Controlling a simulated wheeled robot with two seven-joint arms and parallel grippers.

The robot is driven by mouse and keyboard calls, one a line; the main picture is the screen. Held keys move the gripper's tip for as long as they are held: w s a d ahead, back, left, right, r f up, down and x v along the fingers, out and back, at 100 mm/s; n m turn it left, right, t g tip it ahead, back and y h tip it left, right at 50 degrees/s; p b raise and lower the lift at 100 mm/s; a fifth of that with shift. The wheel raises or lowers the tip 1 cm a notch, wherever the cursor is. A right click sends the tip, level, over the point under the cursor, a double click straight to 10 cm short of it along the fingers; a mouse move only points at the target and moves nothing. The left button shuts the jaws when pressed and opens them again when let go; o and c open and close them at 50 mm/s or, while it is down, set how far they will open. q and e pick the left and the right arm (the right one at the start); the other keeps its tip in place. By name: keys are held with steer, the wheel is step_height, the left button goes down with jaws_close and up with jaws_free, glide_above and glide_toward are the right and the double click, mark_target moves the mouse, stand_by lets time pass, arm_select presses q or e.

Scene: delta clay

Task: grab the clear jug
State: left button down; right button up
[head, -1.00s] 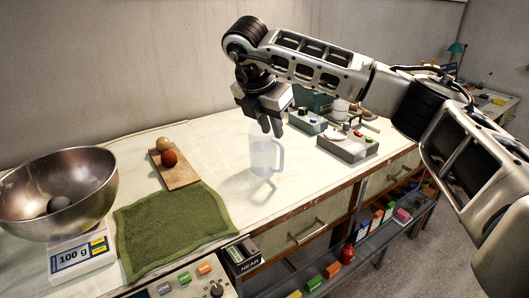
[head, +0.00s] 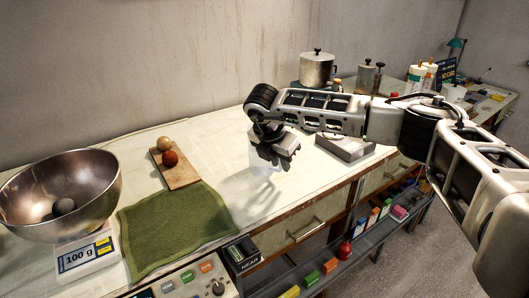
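The clear jug (head: 264,167) stands upright on the pale worktop in the middle of the head view. Its upper part and handle side are hidden behind my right gripper (head: 283,157). The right gripper points down and is lowered at the jug's top, over its right side. The fingers are dark and small here, and their gap and any contact with the jug cannot be made out. My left gripper is not in view.
A metal bowl (head: 95,181) sits on a scale (head: 88,259) at left. A green towel (head: 175,232) and a wooden board (head: 174,169) with two balls lie left of the jug.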

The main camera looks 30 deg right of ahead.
jaws_close()
steer(key=shift+r, duration=0.1)
steer(key=shift+w+r, duration=0.1)
steer(key=shift+r, duration=0.05)
